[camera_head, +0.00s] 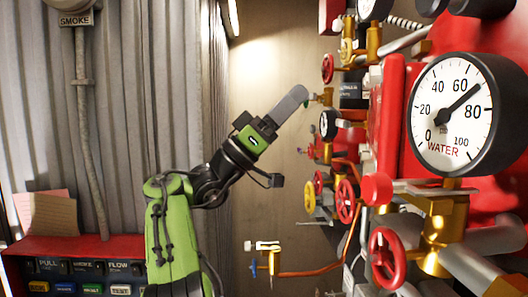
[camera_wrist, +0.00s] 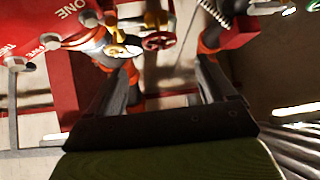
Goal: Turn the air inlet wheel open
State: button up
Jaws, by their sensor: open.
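My gripper (camera_head: 303,95) is raised toward the pipework on the right wall in the head view. In the wrist view my gripper (camera_wrist: 168,75) has its two dark fingers spread wide with nothing between them. A red handwheel (camera_wrist: 159,41) on a brass fitting shows beyond the fingertips, nearer the left finger and apart from both. In the head view, a red wheel (camera_head: 327,68) sits above and right of my gripper. Other red wheels (camera_head: 345,200) (camera_head: 385,257) and a yellow wheel (camera_head: 310,200) are lower. No readable label shows which is the air inlet wheel.
A large WATER gauge (camera_head: 460,112) juts out at the right. Red panels, pipes and brass valves crowd that side. A small blue-handled tap (camera_head: 253,270) is low on the back wall. A red button console (camera_head: 75,246) stands lower left. The back wall's middle is bare.

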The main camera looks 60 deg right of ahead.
jog(key=b+v, duration=0.3)
jog(key=v, duration=0.3)
